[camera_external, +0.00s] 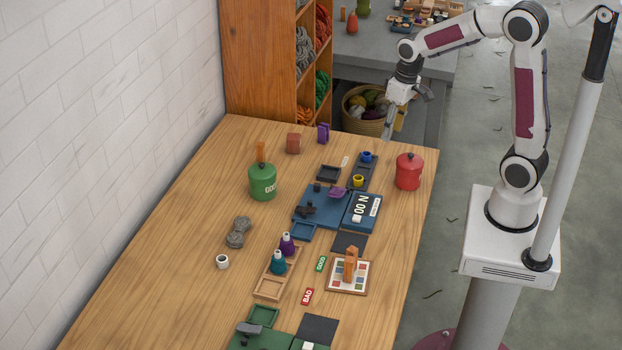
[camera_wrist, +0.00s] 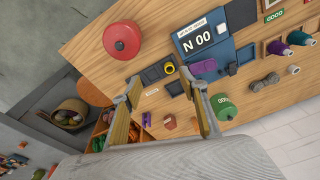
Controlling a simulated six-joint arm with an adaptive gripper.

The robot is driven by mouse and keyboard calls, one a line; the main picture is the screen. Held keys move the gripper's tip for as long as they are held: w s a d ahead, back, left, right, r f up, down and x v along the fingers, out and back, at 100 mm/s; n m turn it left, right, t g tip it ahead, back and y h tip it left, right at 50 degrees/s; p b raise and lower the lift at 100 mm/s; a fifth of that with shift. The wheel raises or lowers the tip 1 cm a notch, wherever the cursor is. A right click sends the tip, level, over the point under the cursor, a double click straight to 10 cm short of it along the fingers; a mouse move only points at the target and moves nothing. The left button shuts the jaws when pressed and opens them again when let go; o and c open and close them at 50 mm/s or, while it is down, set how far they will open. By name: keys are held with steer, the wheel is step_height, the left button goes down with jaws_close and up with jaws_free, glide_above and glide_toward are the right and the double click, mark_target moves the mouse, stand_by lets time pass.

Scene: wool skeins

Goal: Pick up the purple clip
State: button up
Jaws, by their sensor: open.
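The purple clip (camera_external: 323,132) stands upright on the wooden table near its back edge, next to a brown clip (camera_external: 293,143). In the wrist view the purple clip (camera_wrist: 146,119) shows small between my fingers, apart from both, with the brown clip (camera_wrist: 169,122) to its right. My gripper (camera_external: 389,125) is open and empty, raised beyond the table's back right edge, to the right of the purple clip. Its two fingers (camera_wrist: 163,86) are spread wide in the wrist view.
A red jar (camera_external: 409,172) stands at the table's right edge. A green jar (camera_external: 262,182) stands left. A wooden shelf (camera_external: 262,60) rises behind the table.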

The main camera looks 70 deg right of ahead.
mark_target(323, 131)
steer(key=shift+m+t, duration=0.3)
steer(key=shift+t, duration=0.1)
steer(key=w+d+f, duration=0.4)
steer(key=w+d, duration=0.1)
steer(key=w+d+f, duration=0.9)
steer(key=w+d, duration=0.1)
steer(key=shift+w+d+f, duration=0.1)
steer(key=shift+w+f, duration=0.05)
steer(key=shift+f, duration=0.25)
steer(key=w+d, duration=0.2)
steer(key=w, duration=0.1)
steer(key=shift+f+t, duration=0.3)
steer(key=shift+f, duration=0.1)
steer(key=shift+n+t+h, duration=0.5)
steer(key=shift+n+t, duration=0.2)
steer(key=shift+n, duration=0.1)
steer(key=w+r, duration=0.1)
steer(key=w+d+r, duration=0.1)
steer(key=w, duration=0.1)
steer(key=w+d+r, duration=0.1)
steer(key=shift+w+d, duration=0.2)
steer(key=shift+w, duration=0.1)
steer(key=shift+f, duration=0.2)
steer(key=shift+x, duration=1.15)
steer(key=shift+w+f, duration=0.1)
